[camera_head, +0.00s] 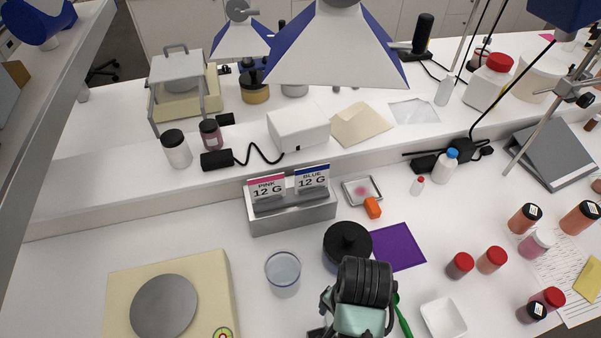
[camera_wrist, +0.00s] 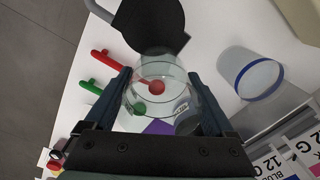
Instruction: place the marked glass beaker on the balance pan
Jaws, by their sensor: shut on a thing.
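The balance (camera_head: 220,285) is a cream box at the lower left of the head view, and its round grey pan (camera_head: 163,306) is bare. My gripper (camera_head: 358,318) is at the bottom centre, to the right of the balance. In the wrist view my gripper (camera_wrist: 162,105) is shut on a clear glass beaker (camera_wrist: 160,70), with one finger on each side. My wrist hides that beaker in the head view. A second clear beaker (camera_head: 283,270) with a blue band (camera_wrist: 262,92) stands on the table between gripper and balance. I cannot make out a mark on the held beaker.
The grey stand with PINK and BLUE cards (camera_head: 292,212) is behind the second beaker. A green spoon (camera_head: 402,318) and white dish (camera_head: 444,318) are to the right. A red spoon (camera_wrist: 105,57) is near.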

